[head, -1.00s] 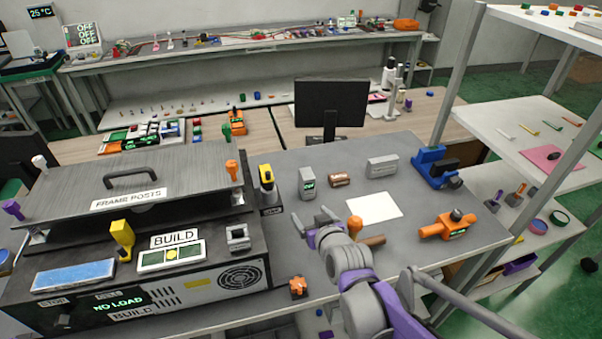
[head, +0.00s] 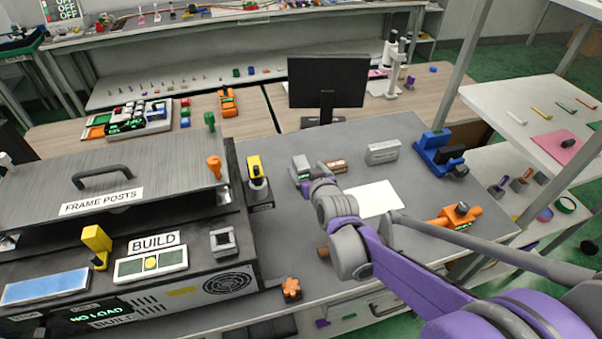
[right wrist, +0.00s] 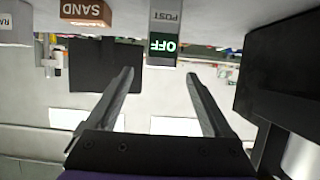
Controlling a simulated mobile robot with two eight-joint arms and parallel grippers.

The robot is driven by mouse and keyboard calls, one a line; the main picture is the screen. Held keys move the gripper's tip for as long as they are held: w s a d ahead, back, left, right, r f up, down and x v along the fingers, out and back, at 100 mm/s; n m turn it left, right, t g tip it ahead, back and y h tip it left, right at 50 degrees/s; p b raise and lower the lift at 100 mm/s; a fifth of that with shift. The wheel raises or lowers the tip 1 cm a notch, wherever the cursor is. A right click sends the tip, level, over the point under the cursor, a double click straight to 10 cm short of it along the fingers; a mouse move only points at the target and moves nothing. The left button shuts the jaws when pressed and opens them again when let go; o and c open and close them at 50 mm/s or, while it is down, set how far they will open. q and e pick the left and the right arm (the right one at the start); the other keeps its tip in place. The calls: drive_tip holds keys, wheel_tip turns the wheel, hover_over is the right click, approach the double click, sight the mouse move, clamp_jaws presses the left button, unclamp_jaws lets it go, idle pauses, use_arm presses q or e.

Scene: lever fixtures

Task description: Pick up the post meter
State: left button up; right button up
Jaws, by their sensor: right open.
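The post meter (head: 300,166) is a small grey upright block on the grey bench, partly hidden by my right gripper in the head view. In the right wrist view the post meter (right wrist: 165,44) appears upside down, with the word POST and a green OFF display. My right gripper (head: 312,176) is close in front of it, at the near side. In the right wrist view its two fingers (right wrist: 160,76) are spread apart with nothing between them, and the meter lies beyond the tips, roughly centred. My left gripper is not in view.
A brown SAND block (head: 336,166) stands just right of the meter. A grey block (head: 382,152) and a blue fixture (head: 439,153) are farther right. A yellow-topped lever (head: 257,175) stands left. A white sheet (head: 376,197) and an orange tool (head: 455,216) lie nearer. A dark monitor (head: 327,82) stands behind.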

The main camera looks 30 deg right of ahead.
sight(302, 163)
drive_tip(key=x, duration=0.5)
drive_tip(key=shift+w+d, duration=0.1)
drive_tip(key=shift+w, duration=0.2)
clamp_jaws()
